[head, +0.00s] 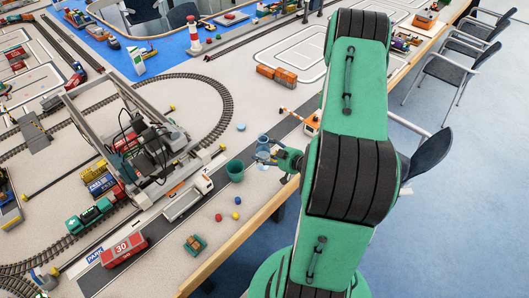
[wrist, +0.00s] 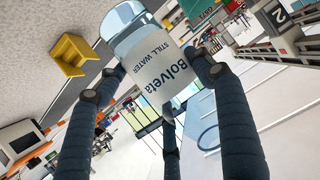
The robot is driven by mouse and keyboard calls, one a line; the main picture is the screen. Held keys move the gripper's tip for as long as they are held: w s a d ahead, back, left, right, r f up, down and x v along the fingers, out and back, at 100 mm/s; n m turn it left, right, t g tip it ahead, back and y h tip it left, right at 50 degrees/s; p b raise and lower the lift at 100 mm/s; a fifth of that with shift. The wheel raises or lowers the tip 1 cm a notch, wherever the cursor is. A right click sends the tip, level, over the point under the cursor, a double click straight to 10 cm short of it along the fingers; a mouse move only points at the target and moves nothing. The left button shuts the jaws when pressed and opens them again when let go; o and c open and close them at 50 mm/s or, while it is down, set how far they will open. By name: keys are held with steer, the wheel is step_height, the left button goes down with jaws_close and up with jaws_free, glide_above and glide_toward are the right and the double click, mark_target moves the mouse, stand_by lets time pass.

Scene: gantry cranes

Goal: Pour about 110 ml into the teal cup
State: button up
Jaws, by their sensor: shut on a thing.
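The teal cup (head: 235,171) stands upright on the table in the head view. Its inside is too small to read for a level. My gripper (head: 279,157) is just to the right of it, above the table's near edge. In the wrist view my gripper (wrist: 158,82) has its dark fingers closed around a clear bottle (wrist: 165,75) with a white "Bolveta still water" label. The bottle's bluish clear end (wrist: 121,20) sticks out beyond the fingers. In the head view the bottle is small and partly hidden, and its exact tilt is unclear. I see no stream of water.
A white truck (head: 188,197) and a gantry crane (head: 140,150) stand left of the cup. Small balls (head: 236,215) lie in front.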

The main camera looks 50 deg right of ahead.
steer(key=shift+w, duration=0.1)
steer(key=shift+w+d+f+p, duration=0.15)
steer(key=shift+w+f+p, duration=0.2)
steer(key=shift+w+f, duration=1.5)
steer(key=shift+w+r+n, duration=0.1)
steer(key=shift+r+n, duration=0.1)
steer(key=shift+n, duration=0.1)
steer(key=shift+d+r+n+g+h+b, duration=0.1)
steer(key=shift+r+n+g+h+b, duration=0.25)
steer(key=shift+n+h+b, duration=0.75)
steer(key=shift+a+r+n+g+h+b, duration=0.1)
steer(key=shift+r+n+g+h+b, duration=0.25)
steer(key=shift+n+h, duration=1.5)
steer(key=shift+d+r+n+g+h+b, duration=0.15)
steer(key=shift+r+n+h+b, duration=0.3)
steer(key=shift+n+h+b, duration=0.95)
